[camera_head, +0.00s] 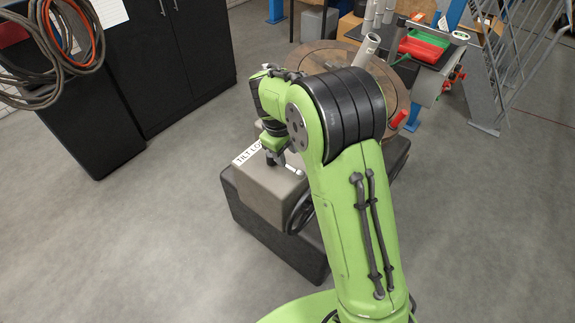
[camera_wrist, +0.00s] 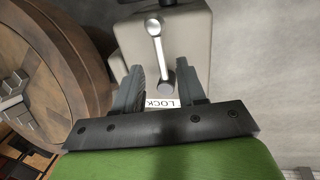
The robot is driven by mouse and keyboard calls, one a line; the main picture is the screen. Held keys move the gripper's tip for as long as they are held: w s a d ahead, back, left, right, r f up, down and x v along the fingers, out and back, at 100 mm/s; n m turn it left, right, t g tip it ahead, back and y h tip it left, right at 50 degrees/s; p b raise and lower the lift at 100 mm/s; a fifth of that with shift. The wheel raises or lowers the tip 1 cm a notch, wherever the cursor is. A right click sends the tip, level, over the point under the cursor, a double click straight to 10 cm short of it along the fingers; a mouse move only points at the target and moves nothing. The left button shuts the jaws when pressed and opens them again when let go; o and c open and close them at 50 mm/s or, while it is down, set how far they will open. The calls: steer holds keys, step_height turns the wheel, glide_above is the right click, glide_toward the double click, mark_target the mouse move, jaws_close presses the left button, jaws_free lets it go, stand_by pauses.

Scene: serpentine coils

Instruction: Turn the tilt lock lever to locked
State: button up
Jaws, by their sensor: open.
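The tilt lock lever (camera_wrist: 156,45) is a bright metal rod with a rounded pivot end and a dark knob (camera_wrist: 166,82). It lies across the top of a beige box (camera_head: 268,199). In the head view only part of the lever shows (camera_head: 292,170), beside my gripper. My gripper (camera_wrist: 165,88) is open and empty in the wrist view, with the knob between or just beyond its two dark fingertips; I cannot tell whether they touch. In the head view my gripper (camera_head: 275,158) points down over the box. A white label, partly hidden, reads "TILT LO" (camera_head: 248,153).
The box stands on a dark base (camera_head: 265,244) with a black handwheel (camera_head: 300,208) at its side. A round wooden table (camera_head: 335,52) stands behind, with a red handle (camera_head: 398,119). Black cabinets (camera_head: 160,60) are at the left. Grey floor at the left is clear.

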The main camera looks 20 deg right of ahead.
mark_target(290, 167)
steer(key=f, duration=0.4)
steer(key=d+f, duration=0.1)
steer(key=shift+w+f+b, duration=0.25)
steer(key=shift+f+b, duration=0.1)
steer(key=shift+f, duration=0.05)
jaws_close()
